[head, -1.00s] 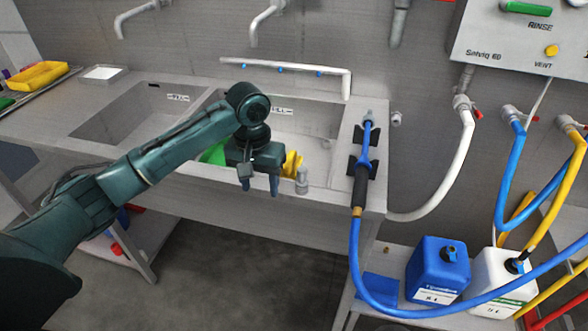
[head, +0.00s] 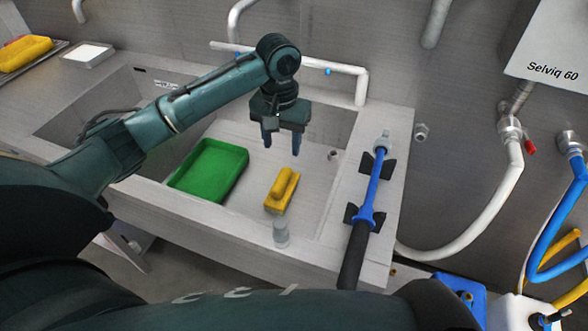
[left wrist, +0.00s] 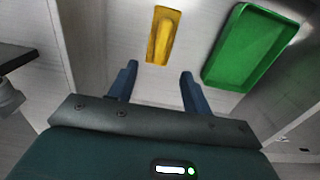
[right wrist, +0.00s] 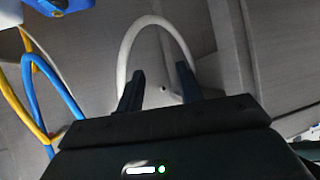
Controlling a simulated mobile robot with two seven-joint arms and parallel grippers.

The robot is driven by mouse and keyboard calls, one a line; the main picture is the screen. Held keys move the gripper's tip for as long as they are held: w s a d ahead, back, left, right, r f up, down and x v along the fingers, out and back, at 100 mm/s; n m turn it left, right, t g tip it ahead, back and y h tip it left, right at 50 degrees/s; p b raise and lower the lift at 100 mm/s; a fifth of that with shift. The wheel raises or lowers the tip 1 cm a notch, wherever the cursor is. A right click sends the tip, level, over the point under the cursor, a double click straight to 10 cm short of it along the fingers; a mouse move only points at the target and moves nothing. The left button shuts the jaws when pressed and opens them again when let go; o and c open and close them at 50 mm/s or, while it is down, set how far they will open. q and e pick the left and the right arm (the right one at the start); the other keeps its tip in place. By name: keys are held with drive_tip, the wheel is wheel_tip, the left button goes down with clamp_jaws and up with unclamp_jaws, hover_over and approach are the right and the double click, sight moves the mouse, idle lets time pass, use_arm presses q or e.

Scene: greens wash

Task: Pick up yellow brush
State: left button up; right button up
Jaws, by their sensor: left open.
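The yellow brush (head: 282,190) lies on the floor of the right sink basin (head: 232,208), its handle on top. It also shows in the left wrist view (left wrist: 162,36), ahead of the fingers and near the middle. My left gripper (head: 281,145) is open and empty. It hangs over the basin, above and behind the brush in the head view, apart from it. In the left wrist view the finger gap (left wrist: 160,88) points toward the brush. My right gripper (right wrist: 160,85) shows only in its own wrist view, with its fingers apart and nothing between them.
A green tray (head: 209,170) lies in the same basin, left of the brush. A grey cylinder (head: 281,233) stands on the front rim. A blue-and-black spray hose (head: 367,202) lies on the right ledge. A white pipe (head: 360,88) runs along the back.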

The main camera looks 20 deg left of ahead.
use_arm(q)
hover_over(282, 178)
wheel_tip(282, 178, down, 7)
drive_tip(key=shift+d, duration=0.15)
drive_tip(key=shift+f, duration=3)
drive_tip(key=shift+c, duration=0.2)
clamp_jaws()
